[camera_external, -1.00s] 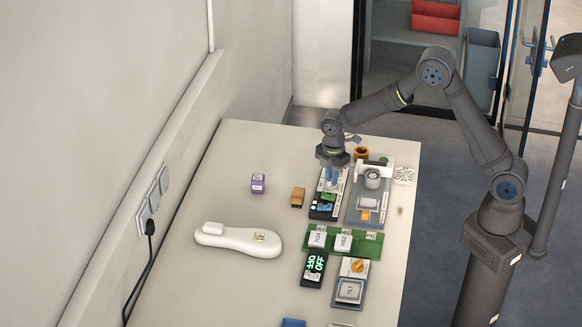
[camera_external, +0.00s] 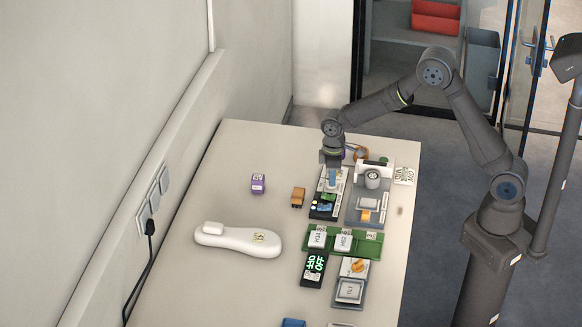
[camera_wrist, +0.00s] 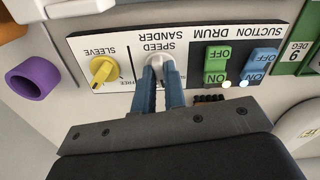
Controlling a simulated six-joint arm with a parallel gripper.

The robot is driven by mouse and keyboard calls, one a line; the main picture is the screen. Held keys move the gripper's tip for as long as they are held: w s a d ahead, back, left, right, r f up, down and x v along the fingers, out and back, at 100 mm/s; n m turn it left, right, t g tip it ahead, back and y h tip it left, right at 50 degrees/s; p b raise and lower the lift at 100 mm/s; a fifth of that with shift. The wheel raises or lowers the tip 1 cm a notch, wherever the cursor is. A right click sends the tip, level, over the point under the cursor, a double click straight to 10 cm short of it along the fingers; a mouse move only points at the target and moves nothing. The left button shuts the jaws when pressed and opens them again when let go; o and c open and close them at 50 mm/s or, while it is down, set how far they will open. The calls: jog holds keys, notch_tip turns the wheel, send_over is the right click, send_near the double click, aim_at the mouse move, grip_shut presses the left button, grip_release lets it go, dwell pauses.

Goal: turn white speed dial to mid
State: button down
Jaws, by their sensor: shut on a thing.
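The white speed dial (camera_wrist: 160,62) sits on a white panel labelled "SPEED SANDER" in the wrist view. My gripper (camera_wrist: 161,72) has its two blue fingers closed on the dial, one on each side. The fingers partly cover the dial and its scale, so its exact setting cannot be read. In the external view my gripper (camera_external: 333,178) points down at the far end of the control panel (camera_external: 326,206); the dial is hidden there.
Beside the dial are a yellow sleeve knob (camera_wrist: 103,70), a green drum switch (camera_wrist: 217,65) and a blue suction switch (camera_wrist: 260,66). A purple ring (camera_wrist: 32,78) lies at the left. A grey machine (camera_external: 371,196) stands close to the right of my gripper in the external view.

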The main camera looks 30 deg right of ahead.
jog(key=shift+m, duration=0.9)
jog(key=c, duration=1.5)
grip_release()
notch_tip(320, 180, up, 17)
jog(key=shift+r, duration=0.2)
notch_tip(320, 180, down, 18)
jog(key=shift+r, duration=0.25)
